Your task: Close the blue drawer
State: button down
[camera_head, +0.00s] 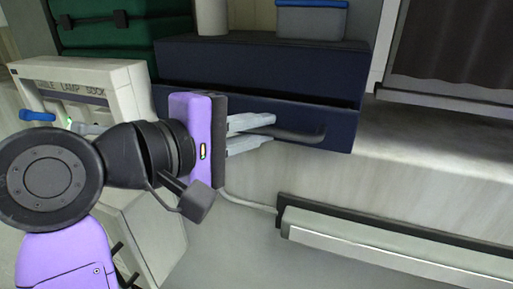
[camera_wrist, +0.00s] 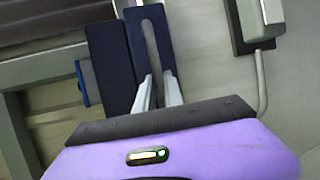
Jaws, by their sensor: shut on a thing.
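The dark blue drawer (camera_head: 342,128) is the lower front of a dark blue cabinet (camera_head: 260,65). A dark gap shows along its top edge, and the front seems to stand out a little from the cabinet. The handle's near end is hidden between the fingers.
A blue-lidded box (camera_head: 311,20) and a pale cylinder (camera_head: 212,17) stand on the cabinet. A white lamp dock (camera_head: 88,75) and green drawers (camera_head: 118,38) are at the left. A pale wall-mounted bar (camera_head: 385,247) lies below right. Bare wall lies below the drawer.

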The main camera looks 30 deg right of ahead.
jog(key=shift+w+d+f+b, duration=0.55)
jog(key=shift+w+f+b, duration=0.15)
jog(key=shift+b, duration=1.5)
jog(key=shift+w+d+r+b, duration=0.25)
jog(key=shift+d+r+b, duration=0.25)
jog(key=shift+b, duration=0.55)
jog(key=c, duration=1.7)
grip_release()
jog(key=shift+d, duration=0.1)
jog(key=shift+r, duration=0.15)
jog(key=shift+b+v, duration=0.7)
jog(key=shift+v, duration=3.25)
